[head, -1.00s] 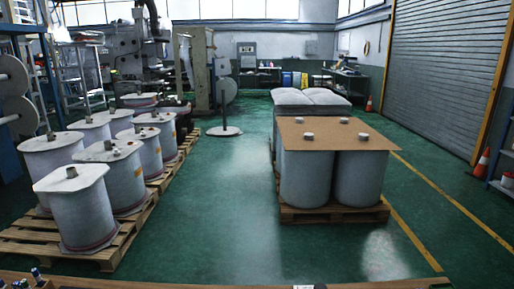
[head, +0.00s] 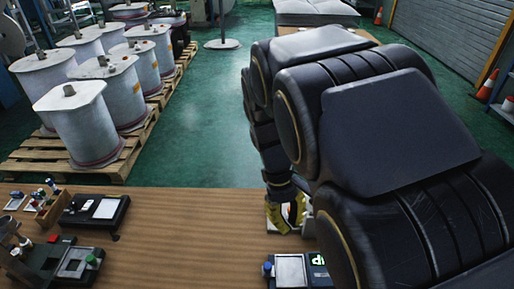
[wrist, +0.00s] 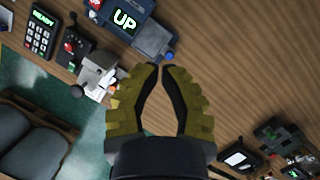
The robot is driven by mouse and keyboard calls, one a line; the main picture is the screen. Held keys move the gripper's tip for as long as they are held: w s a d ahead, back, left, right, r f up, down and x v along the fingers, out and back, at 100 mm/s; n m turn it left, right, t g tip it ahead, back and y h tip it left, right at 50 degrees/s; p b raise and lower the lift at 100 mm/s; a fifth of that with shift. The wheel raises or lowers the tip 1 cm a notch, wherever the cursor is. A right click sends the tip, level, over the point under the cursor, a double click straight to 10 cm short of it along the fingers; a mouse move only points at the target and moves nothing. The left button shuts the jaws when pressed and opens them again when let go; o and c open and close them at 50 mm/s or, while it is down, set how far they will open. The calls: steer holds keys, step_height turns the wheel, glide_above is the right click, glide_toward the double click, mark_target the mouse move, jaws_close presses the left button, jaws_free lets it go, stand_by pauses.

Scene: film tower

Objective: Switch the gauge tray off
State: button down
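A device with a white panel (head: 291,270), a blue knob and a green lit display stands at the front edge of the head view, partly behind my arm. In the wrist view a lit display reading "UP" (wrist: 125,20) sits at the top, beside a blue-grey box (wrist: 156,40). No label shows which unit is the gauge tray, and no switch on it can be made out. My gripper (wrist: 161,67) has its yellow fingertips nearly together, with nothing between them. It points down over the wooden bench, apart from the display. The gripper also shows in the head view (head: 285,215).
On the bench left are a black tray with a white card (head: 105,208), a wooden holder of small bottles (head: 48,207) and a dark green fixture (head: 75,262). A keypad reading "READY" (wrist: 40,32) and a red-knobbed box (wrist: 74,46) lie upper left. The bench middle is bare.

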mark_target(262, 266)
steer(key=w+a+f+n+h, duration=0.1)
steer(key=w+a+f+n, duration=0.5)
steer(key=a+f, duration=0.6)
steer(key=shift+w+a+f+n, duration=0.3)
steer(key=shift+w+f, duration=0.5)
steer(key=shift+w, duration=0.2)
steer(key=x, duration=1)
steer(key=shift+w+d+f, duration=0.1)
steer(key=shift+d, duration=0.2)
steer(key=d, duration=0.1)
steer(key=s+d, duration=0.1)
steer(key=shift+s+d, duration=0.1)
steer(key=shift+d, duration=0.2)
steer(key=shift+s+d, duration=0.2)
steer(key=shift+d, duration=0.2)
